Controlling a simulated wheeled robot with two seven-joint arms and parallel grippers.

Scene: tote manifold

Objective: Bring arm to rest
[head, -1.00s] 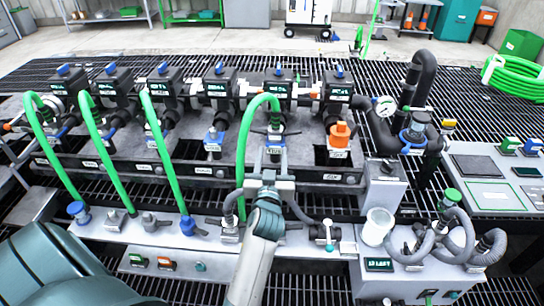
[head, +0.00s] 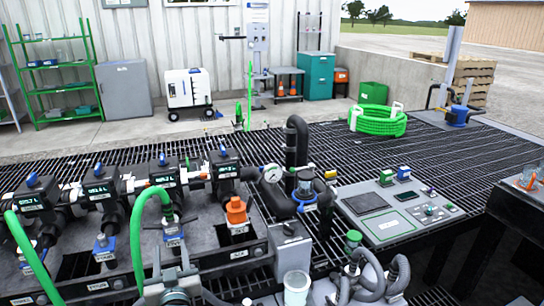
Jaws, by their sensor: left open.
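My left gripper (head: 171,274) shows at the bottom edge of the head view, left of centre, with its jaws open. It is just in front of the coupling (head: 172,232) where a green hose (head: 139,238) ends at the manifold. I cannot tell whether the jaws touch it. The lower part of the gripper and most of my left arm are cut off by the picture's edge.
Several dark valves (head: 164,176) stand in a row on the manifold at left. An orange cap (head: 236,210), a pressure gauge (head: 273,173) and black pipes (head: 297,140) stand to the right. A white cup (head: 297,287) is at the lower middle. Open grating (head: 440,155) lies beyond the control panel (head: 386,212).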

